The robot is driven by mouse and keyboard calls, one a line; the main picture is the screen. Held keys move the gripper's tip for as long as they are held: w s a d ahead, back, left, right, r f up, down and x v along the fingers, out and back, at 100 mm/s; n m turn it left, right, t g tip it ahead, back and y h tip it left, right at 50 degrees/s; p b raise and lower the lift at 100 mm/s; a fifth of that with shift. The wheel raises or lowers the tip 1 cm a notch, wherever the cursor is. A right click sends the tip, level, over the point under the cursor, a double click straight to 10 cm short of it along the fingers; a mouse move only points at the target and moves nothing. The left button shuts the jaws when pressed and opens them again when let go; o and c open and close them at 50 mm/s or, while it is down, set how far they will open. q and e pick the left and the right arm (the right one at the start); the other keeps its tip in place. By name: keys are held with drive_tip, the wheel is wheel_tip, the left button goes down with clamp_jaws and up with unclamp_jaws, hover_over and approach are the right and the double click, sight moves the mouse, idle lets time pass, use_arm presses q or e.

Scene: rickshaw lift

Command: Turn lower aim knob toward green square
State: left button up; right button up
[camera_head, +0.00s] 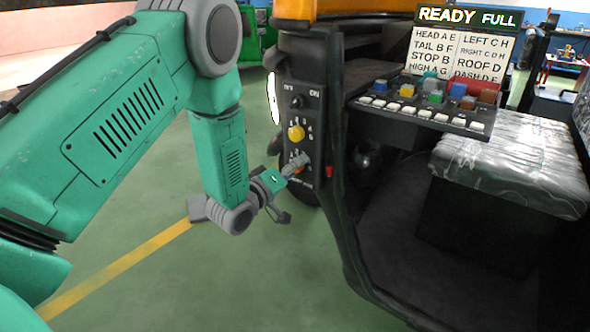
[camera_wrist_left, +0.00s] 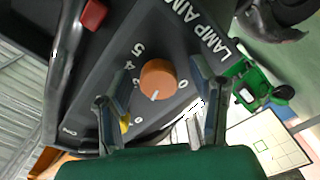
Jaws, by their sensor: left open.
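The lower aim knob is orange (camera_wrist_left: 158,80) and sits on a dark panel with white numbers and the words "LAMP AIM". A white pointer line on it faces the lower part of the picture. My left gripper (camera_head: 288,182) is at the lower part of the panel in the head view. In the wrist view its two open fingers (camera_wrist_left: 155,88) stand on either side of the orange knob, with gaps showing. The head view mostly hides this knob behind the gripper. A pale board (camera_wrist_left: 270,148) with lines and a small greenish mark shows at lower right. My right gripper is out of view.
A yellow knob (camera_head: 296,133) sits above on the same panel. A red button (camera_head: 329,171) is at the panel's right edge. A switch box (camera_head: 425,105) with coloured blocks and a "READY FULL" sign (camera_head: 470,16) stand to the right. Open green floor lies below.

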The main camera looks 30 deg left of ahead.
use_arm(q)
drive_tip(key=c, duration=1.1)
drive_tip(key=shift+c, duration=0.2)
drive_tip(key=shift+s, duration=0.1)
drive_tip(key=m+p, duration=0.2)
drive_tip(key=m, duration=0.1)
drive_tip(key=shift+m, duration=0.4)
drive_tip(key=shift+f+m+p, duration=0.15)
drive_tip(key=shift+m+p, duration=0.65)
drive_tip(key=shift+m, duration=1.1)
drive_tip(key=o, duration=1.1)
drive_tip(key=shift+o, duration=0.2)
drive_tip(key=shift+a, duration=0.1)
